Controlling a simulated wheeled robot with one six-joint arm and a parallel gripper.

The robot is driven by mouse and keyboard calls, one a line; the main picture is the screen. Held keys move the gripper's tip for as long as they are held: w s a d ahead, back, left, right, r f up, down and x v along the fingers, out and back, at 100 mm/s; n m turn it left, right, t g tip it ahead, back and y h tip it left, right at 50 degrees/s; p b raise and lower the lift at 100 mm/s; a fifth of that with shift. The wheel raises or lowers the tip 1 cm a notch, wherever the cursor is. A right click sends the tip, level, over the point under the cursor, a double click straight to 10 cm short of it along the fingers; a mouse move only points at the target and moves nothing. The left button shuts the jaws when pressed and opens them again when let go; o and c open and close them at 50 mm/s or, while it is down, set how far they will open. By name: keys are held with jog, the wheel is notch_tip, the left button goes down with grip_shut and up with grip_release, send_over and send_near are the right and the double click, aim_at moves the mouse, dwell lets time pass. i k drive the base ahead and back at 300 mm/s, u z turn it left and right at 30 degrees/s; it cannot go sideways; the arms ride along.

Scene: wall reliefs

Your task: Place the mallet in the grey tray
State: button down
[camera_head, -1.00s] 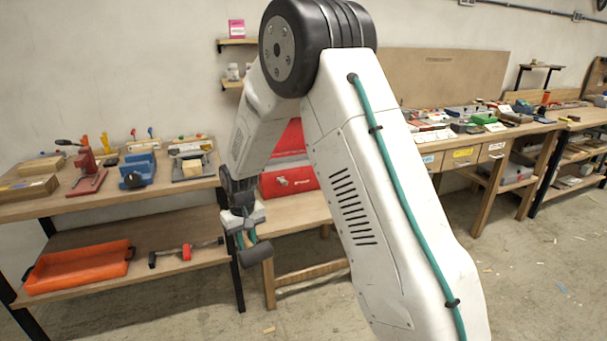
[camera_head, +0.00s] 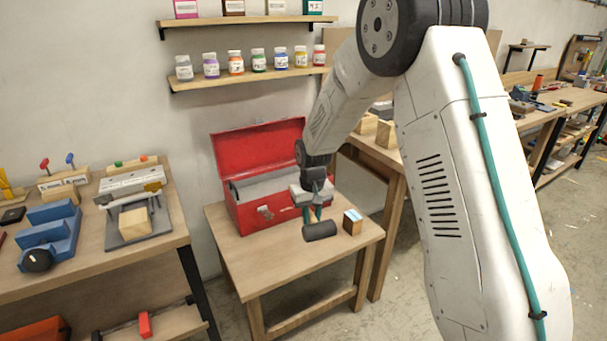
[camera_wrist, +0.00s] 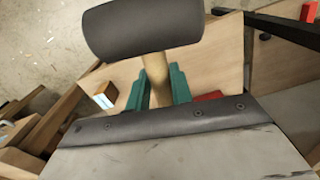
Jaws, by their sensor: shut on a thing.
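My gripper (camera_head: 312,211) is shut on the mallet and holds it in the air. The mallet's dark cylindrical head (camera_head: 320,231) hangs below the fingers, over or in front of the small wooden table. In the wrist view the mallet head (camera_wrist: 142,27) fills the upper left, and its pale wooden handle runs between the teal fingers (camera_wrist: 158,88). A red toolbox (camera_head: 262,208) stands open on the table, left of and behind the gripper. A grey tray (camera_head: 262,187) shows inside its top; the gripper and arm hide its right end.
A small wooden block with a blue-white top (camera_head: 353,222) sits on the small table (camera_head: 240,256), right of the mallet. The toolbox's raised lid (camera_head: 258,146) stands at the back. Shelves with jars (camera_head: 236,62) hang above. A workbench (camera_head: 165,252) is at left.

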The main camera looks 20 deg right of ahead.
aim_at(277, 188)
jog(key=u, duration=0.15)
jog(key=i, duration=1.55)
jog(key=u, duration=0.2)
